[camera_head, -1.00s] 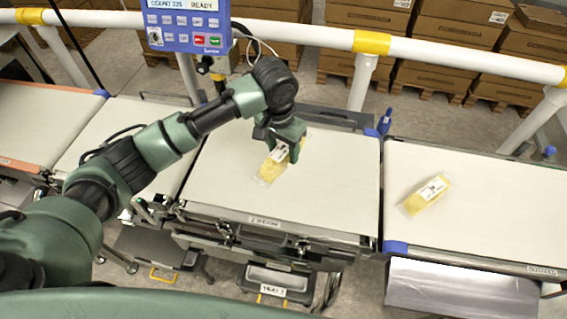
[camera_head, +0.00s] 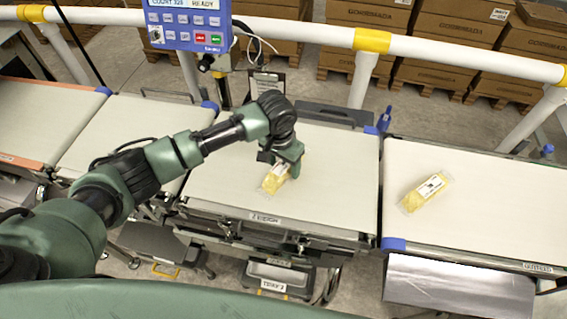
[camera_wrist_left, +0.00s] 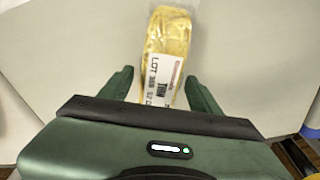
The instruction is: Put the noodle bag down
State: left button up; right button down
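The noodle bag (camera_head: 273,181), yellow in clear film with a white label, is on the middle weighing belt (camera_head: 330,195), under my left gripper (camera_head: 285,172). It looks flat on the belt; the arm hides its far end. In the left wrist view the bag (camera_wrist_left: 168,45) lies lengthwise between the two fingers of the left gripper (camera_wrist_left: 160,85). The fingers stand apart, with a gap between the left finger and the bag. My right gripper is not in view.
A second noodle bag (camera_head: 425,192) lies on the outfeed belt (camera_head: 500,215) at the right. A blue control panel (camera_head: 190,25) and a white rail (camera_head: 300,33) stand behind the belts. The right half of the weighing belt is clear.

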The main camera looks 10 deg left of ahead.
aim_at(281, 168)
pick_arm(q)
jog(key=shift+r, duration=0.1)
jog(key=shift+r, duration=0.2)
notch_tip(281, 168, up, 12)
jog(key=s+b, duration=0.1)
jog(key=shift+s+a+f+b, duration=0.15)
jog(key=shift+a+f+b, duration=0.1)
jog(key=shift+b, duration=0.05)
dwell(0.4)
